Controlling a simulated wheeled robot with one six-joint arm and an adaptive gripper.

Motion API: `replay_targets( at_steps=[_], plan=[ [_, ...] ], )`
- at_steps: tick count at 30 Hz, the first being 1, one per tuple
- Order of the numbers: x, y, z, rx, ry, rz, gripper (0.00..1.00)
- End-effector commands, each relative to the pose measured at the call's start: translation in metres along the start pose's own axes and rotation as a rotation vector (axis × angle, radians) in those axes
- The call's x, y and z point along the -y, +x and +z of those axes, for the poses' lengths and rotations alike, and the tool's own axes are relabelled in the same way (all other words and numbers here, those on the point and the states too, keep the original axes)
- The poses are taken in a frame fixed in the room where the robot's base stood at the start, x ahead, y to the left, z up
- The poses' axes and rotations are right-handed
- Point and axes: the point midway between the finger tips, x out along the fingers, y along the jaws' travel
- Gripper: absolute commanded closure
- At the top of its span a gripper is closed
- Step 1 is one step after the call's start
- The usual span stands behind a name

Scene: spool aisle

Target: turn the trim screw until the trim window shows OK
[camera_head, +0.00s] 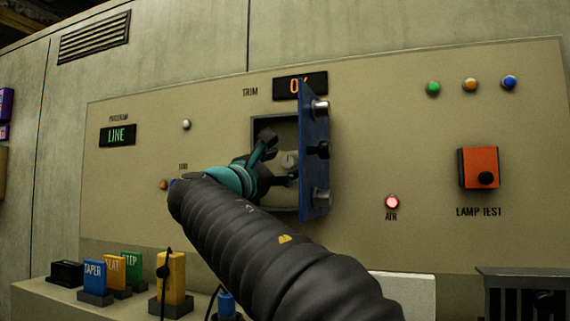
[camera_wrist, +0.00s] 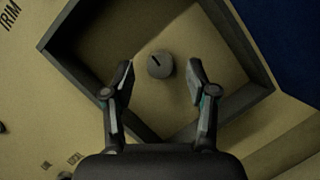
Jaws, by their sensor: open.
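The trim screw (camera_wrist: 160,66) is a round grey knob with a dark slot mark, inside a square recess (camera_wrist: 88,70) in the panel. In the head view the screw (camera_head: 289,160) is partly visible behind my gripper (camera_head: 279,160). In the wrist view my gripper (camera_wrist: 160,74) is open, with one finger on each side of the screw and a gap on both sides. The trim window (camera_head: 296,86) shows orange characters starting with O; the second is partly covered by the open blue door (camera_head: 314,155), so I cannot read it surely.
The blue door stands out from the recess, close to the right of my gripper. Coloured blocks, including a blue TAPER one (camera_head: 95,277), stand on the ledge below left.

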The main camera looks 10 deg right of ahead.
Motion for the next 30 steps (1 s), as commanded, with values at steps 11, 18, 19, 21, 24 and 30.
replay_targets(
  at_steps=[11, 18, 19, 21, 24, 30],
  plan=[
    [-0.001, -0.074, 0.000, -0.003, 0.001, 0.003, 0.42],
    [0.000, -0.097, 0.000, -0.001, 0.000, 0.001, 0.42],
    [0.000, -0.098, 0.000, 0.000, 0.000, 0.001, 0.42],
    [0.000, -0.100, 0.000, 0.000, 0.000, 0.000, 0.42],
    [0.000, -0.101, 0.000, 0.000, 0.000, 0.000, 0.42],
    [0.000, -0.100, 0.000, 0.000, 0.000, 0.000, 0.42]
  ],
)
